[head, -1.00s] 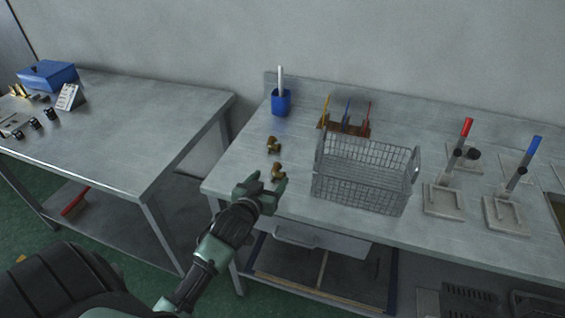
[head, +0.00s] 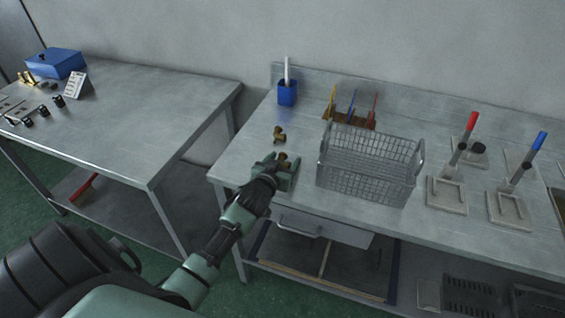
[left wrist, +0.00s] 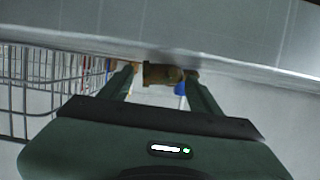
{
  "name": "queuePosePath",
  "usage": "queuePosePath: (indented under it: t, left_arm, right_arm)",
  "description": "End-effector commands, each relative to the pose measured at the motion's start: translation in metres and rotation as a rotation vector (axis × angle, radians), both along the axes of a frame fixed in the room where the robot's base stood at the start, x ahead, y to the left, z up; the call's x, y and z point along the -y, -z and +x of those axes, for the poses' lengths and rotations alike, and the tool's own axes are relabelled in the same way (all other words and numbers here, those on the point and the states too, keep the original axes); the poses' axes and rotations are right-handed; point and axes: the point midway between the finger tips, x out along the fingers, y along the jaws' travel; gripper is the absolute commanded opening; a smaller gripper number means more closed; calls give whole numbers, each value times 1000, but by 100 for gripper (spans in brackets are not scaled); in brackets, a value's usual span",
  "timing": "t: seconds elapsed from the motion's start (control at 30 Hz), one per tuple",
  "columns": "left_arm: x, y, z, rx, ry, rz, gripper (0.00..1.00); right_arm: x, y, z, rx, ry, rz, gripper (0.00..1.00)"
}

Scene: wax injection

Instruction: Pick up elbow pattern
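Two small brass pipe-fitting patterns are on the right-hand bench, left of the wire basket. The farther one (head: 279,135) stands clear and looks like a tee. The nearer one, apparently the elbow pattern (head: 283,159), is partly hidden by my left gripper (head: 281,164). My left gripper is open with its fingers on either side of this nearer piece. In the left wrist view the brass piece (left wrist: 162,74) shows between the fingertips (left wrist: 161,72), with a gap on the left finger's side. Contact with the right finger cannot be told. My right gripper is not in view.
The wire basket (head: 368,170) stands close to the right of my left gripper. Behind are a blue pen cup (head: 287,93) and a rack of coloured tools (head: 351,116). Two handled clamps (head: 448,193) stand further right. A second bench (head: 150,125) is at left.

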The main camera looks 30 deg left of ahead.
Motion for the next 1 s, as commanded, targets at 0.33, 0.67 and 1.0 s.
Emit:
queuePosePath:
  t: [0.33,0.67,1.0]
  left_arm:
    - [0,0,0,-1,0,-1,5]
    - [0,-9,0,1,0,-1,5]
    - [0,-88,0,8,1,3,5]
  right_arm:
    - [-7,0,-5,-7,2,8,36]
    - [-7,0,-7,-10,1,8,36]
    - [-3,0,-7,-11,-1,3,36]
